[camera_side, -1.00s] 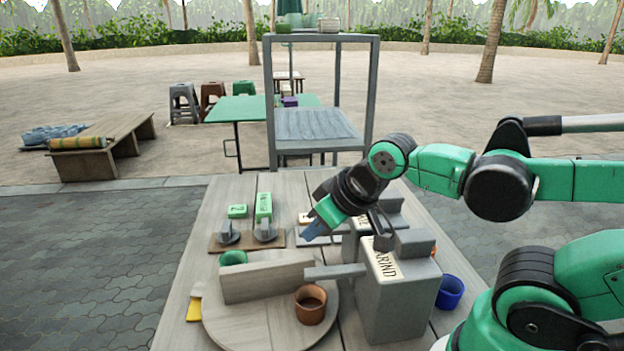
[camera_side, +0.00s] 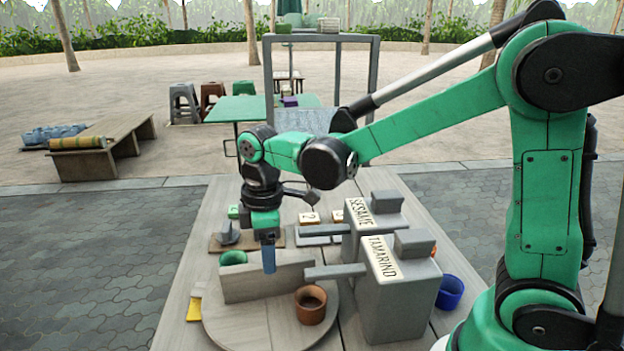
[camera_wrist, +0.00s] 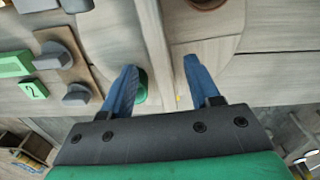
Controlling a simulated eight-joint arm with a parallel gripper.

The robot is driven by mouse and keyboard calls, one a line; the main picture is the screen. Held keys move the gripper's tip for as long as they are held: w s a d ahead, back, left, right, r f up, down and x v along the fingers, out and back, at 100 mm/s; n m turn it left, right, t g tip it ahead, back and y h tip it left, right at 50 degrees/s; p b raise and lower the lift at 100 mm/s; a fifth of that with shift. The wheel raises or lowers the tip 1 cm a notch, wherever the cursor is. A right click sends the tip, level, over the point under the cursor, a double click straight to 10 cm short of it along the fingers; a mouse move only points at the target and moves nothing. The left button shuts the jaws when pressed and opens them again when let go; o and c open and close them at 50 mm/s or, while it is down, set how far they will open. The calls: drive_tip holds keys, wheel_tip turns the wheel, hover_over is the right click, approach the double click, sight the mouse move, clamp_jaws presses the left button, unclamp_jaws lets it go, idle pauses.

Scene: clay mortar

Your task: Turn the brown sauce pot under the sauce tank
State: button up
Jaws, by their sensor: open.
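The brown sauce pot (camera_side: 311,305) stands upright on the round wooden turntable (camera_side: 240,325), in front of the upright board (camera_side: 240,283) that crosses it. The spout of the TAMARIND sauce tank (camera_side: 398,305) ends just above the pot. My gripper (camera_side: 269,260) points down at the board, left of the brown pot. In the wrist view, my gripper (camera_wrist: 158,82) is open and empty, with the board (camera_wrist: 152,35) running between its blue fingers. Whether they touch the board cannot be told. The brown pot (camera_wrist: 207,3) shows partly at the top edge.
The SESAME tank (camera_side: 375,215) stands behind the TAMARIND one, its spout also reaching left. A green pot (camera_side: 233,258) is behind the board. A blue pot (camera_side: 450,291) stands right of the tanks.

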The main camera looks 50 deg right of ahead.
sight(271, 293)
drive_tip(key=shift+w+f, duration=0.1)
drive_tip(key=shift+f, duration=2.8)
clamp_jaws()
